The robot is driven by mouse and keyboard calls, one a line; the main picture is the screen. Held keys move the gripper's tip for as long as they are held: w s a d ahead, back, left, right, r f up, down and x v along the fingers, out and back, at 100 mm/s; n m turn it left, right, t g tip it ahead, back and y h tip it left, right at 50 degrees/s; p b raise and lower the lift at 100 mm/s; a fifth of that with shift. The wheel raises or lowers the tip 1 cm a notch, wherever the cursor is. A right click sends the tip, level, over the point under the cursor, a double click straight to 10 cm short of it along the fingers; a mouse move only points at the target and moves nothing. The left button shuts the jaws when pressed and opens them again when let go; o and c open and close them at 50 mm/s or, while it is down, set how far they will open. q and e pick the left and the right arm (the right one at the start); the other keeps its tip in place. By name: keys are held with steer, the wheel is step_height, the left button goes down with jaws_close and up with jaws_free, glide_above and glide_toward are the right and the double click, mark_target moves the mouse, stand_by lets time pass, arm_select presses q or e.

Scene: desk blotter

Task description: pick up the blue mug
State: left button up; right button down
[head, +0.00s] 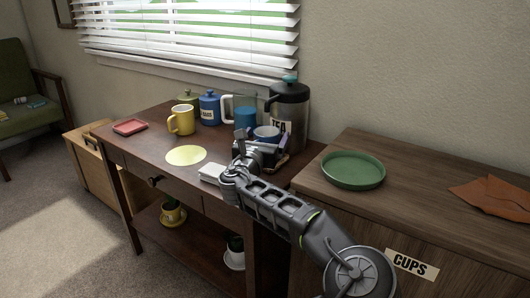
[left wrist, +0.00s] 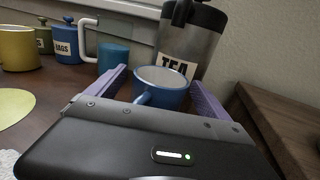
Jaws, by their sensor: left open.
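The blue mug (head: 267,131) has a pale inside and stands upright on the dark wooden desk (head: 147,145), in front of the TEA urn (head: 290,107). My left gripper (head: 262,147) is open at the mug. In the left wrist view the mug (left wrist: 161,82) sits between the two purple fingers (left wrist: 158,92), with a gap showing on both sides near its rim. Its handle points towards the gripper body, which hides the mug's lower part. My right gripper is not in view.
Close behind on the left stand a blue cylinder (head: 245,117), a white-handled jug (head: 227,105), a labelled blue canister (head: 209,108) and a yellow mug (head: 181,121). A yellow round mat (head: 186,155) lies in front. A cabinet with a green tray (head: 353,169) is on the right.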

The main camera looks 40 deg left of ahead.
arm_select(q)
steer(key=shift+w, duration=0.1)
steer(key=shift+c, duration=0.3)
steer(key=shift+r, duration=0.1)
steer(key=c, duration=1.7)
